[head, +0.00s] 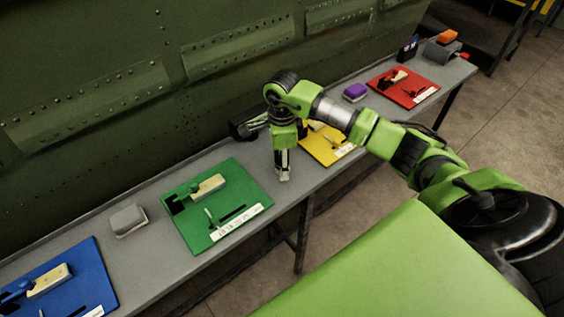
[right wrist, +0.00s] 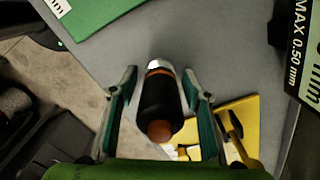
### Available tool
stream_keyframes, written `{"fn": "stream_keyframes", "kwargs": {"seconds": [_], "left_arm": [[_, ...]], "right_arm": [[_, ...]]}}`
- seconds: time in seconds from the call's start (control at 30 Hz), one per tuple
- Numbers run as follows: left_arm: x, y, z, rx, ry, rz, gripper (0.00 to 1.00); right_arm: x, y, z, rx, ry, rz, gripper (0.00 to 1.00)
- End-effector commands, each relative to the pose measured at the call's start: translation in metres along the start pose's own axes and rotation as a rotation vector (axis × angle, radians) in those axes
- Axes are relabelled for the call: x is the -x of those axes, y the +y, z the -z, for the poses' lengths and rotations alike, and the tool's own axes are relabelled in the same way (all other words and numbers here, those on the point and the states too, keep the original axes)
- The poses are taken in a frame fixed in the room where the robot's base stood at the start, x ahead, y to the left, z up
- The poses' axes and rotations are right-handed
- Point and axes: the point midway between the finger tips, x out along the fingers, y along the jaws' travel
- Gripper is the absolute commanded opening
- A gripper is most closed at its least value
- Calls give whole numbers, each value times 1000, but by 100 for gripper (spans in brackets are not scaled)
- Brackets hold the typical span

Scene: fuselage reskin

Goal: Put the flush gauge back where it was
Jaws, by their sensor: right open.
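My right gripper (head: 284,176) points down over the grey bench, between the green board and the yellow board. It also shows in the right wrist view (right wrist: 160,73), with its two fingers apart. Between them is a black cylinder (right wrist: 158,104) with an orange band, a silver tip and a brown-orange end. Its tip points away from the wrist, toward the bench. It looks like the flush gauge, but I cannot be sure. I cannot tell whether the tip touches the bench. In the head view the fingers mostly hide it. My left gripper is not in view.
The bench (head: 150,250) carries a blue board (head: 85,265), green board (head: 225,175), yellow board (head: 330,155) and red board (head: 415,97). A grey block (head: 128,219) and purple block (head: 355,92) stand between boards. A black labelled box (right wrist: 300,60) is close right of the gripper.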

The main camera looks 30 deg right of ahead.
Motion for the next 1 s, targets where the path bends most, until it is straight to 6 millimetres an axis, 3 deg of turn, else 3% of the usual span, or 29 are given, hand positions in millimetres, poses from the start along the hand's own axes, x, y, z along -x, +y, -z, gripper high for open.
{"fn": "stream_keyframes", "kwargs": {"seconds": [0.17, 0.6, 0.8, 1.0], "left_arm": [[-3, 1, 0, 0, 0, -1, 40], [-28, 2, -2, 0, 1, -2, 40], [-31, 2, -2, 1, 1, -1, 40], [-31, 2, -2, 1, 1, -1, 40]], "right_arm": [[13, -2, -1, 1, -4, 5, 44], [102, -1, 0, 0, -2, 5, 44], [120, 0, 0, 0, -1, 2, 44], [123, 0, 0, 0, 0, 0, 44]]}}
